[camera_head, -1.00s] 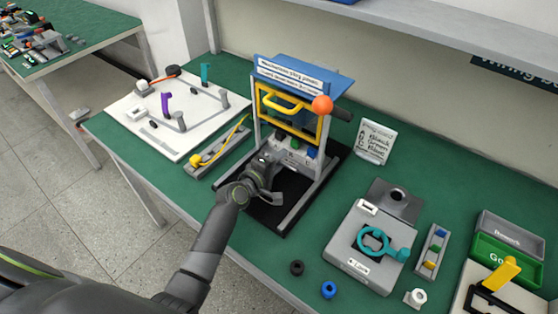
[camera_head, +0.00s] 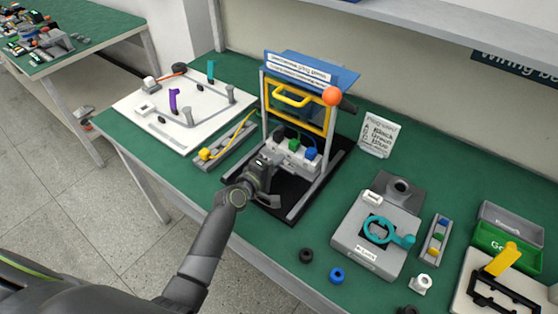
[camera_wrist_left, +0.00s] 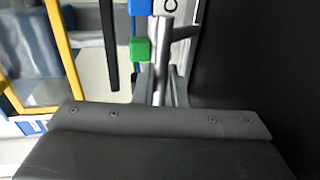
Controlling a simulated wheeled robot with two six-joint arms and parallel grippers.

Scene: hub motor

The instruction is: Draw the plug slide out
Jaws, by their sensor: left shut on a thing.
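The plug slide (camera_head: 287,162) is a pale block low in the grey-posted stand, with a black, a green (camera_head: 294,145) and a blue plug (camera_head: 310,153) on top. My left gripper (camera_head: 270,158) is at its near left side and hides part of it. In the left wrist view the fingers (camera_wrist_left: 162,85) are shut on a grey metal handle (camera_wrist_left: 161,50), beside the green plug (camera_wrist_left: 140,49) and the blue plug (camera_wrist_left: 140,7). My right gripper is not in view.
A yellow-framed door (camera_head: 299,112) with an orange ball (camera_head: 332,96) stands above the slide, under a blue sign board. A white board (camera_head: 190,125) with pegs lies to the left. A grey box with a teal ring (camera_head: 379,229) and a card (camera_head: 378,134) are to the right.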

